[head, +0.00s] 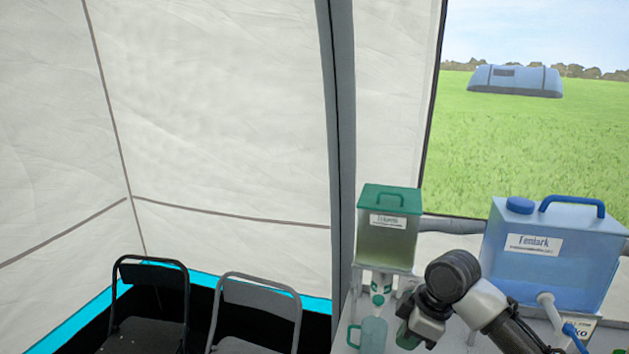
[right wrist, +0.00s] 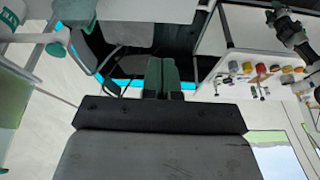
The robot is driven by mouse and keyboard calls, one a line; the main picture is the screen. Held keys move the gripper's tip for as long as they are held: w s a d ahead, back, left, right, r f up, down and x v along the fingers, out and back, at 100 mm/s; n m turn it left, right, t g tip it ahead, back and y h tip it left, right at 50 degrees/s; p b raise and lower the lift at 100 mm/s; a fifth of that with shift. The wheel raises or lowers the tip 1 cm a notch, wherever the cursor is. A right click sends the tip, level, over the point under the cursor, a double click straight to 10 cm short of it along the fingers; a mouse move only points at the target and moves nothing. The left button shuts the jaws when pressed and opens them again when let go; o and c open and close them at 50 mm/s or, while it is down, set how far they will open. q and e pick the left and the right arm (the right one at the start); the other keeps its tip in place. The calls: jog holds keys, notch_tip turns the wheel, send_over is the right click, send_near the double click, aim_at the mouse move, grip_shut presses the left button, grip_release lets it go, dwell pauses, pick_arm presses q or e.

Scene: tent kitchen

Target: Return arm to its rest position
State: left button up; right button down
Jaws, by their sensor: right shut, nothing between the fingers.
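My right arm comes in from the lower right of the head view, bent at a dark joint. My right gripper (head: 414,333) points down beside the clear jug with a green lid (head: 373,331). In the right wrist view the dark green fingers of the right gripper (right wrist: 162,76) are together, with nothing between them. In the head view I cannot tell whether the gripper touches the jug. My left gripper does not show in the head view. A dark and white arm part, which looks like mine, shows at the upper right of the right wrist view.
A green-lidded dispenser (head: 387,238) stands behind the jug. A large blue water container (head: 549,254) with a tap stands to the right, close to my arm. Two folding chairs (head: 150,306) are at the lower left. Several small items (right wrist: 262,75) lie on a surface in the right wrist view.

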jog(key=s+a+f+m+t, duration=0.1)
jog(key=s+a+f+m, duration=0.3)
jog(key=s+f, duration=0.95)
jog(key=s+d+f+m+h, duration=0.1)
jog(key=s+d+m, duration=0.15)
jog(key=s, duration=0.35)
jog(key=s+d+m+t+h, duration=0.1)
jog(key=s+d+m, duration=0.15)
jog(key=s, duration=0.25)
jog(key=s+d+f+m+h, duration=0.1)
jog(key=s+d+m, duration=0.15)
jog(key=s, duration=0.35)
notch_tip(320, 180, down, 30)
jog(key=s+g+b, duration=0.1)
jog(key=s+b, duration=0.1)
jog(key=b, duration=0.1)
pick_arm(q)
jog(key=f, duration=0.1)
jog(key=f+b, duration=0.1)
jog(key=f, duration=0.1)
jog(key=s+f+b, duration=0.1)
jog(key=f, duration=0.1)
pick_arm(e)
jog(key=s+d+f+g, duration=0.1)
jog(key=s+d+f, duration=0.1)
jog(key=s+f, duration=1.3)
jog(key=shift+s+d+f, duration=0.15)
jog(key=shift+d+f, duration=0.25)
jog(key=shift+f, duration=0.45)
